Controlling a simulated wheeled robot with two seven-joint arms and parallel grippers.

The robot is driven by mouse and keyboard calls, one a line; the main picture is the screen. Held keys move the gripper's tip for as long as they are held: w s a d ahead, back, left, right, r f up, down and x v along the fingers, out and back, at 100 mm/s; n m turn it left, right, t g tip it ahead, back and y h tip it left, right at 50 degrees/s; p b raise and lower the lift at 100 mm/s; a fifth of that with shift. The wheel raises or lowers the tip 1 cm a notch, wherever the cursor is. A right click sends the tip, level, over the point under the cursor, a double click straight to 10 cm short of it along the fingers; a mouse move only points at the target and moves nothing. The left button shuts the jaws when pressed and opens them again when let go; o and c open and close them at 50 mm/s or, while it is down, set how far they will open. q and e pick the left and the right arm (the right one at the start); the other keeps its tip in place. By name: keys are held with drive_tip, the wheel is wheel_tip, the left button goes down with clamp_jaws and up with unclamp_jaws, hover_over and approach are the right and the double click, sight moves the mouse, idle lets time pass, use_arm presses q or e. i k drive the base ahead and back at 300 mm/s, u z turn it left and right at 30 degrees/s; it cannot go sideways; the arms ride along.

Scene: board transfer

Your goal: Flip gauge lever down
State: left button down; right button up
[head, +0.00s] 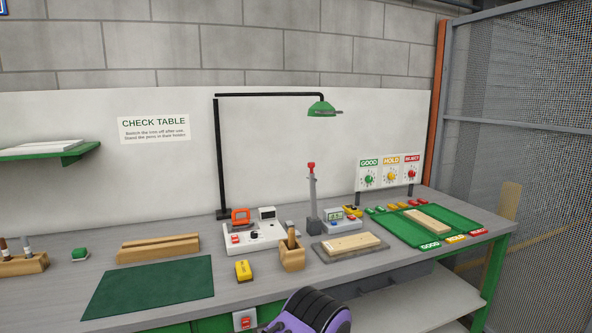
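The gauge lever (312,190) is a grey arm with a red knob (311,166) at its top. It stands upright on a dark grey block beside the gauge's small display unit (342,217). In front of the gauge, a pale wooden board (349,243) lies flat on a grey plate (377,251). A purple and black part of mine shows at the bottom middle, in front of the table's front edge and well below the lever. I see no gripper fingers in the head view.
A wooden pen holder (292,255) and a yellow block (243,270) stand left of the plate. A green tray (463,229) with another board is at right. A lamp (322,109) hangs above. The green mat (150,287) at left is bare.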

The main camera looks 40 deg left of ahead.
sight(312, 184)
drive_tip(key=u, duration=0.9)
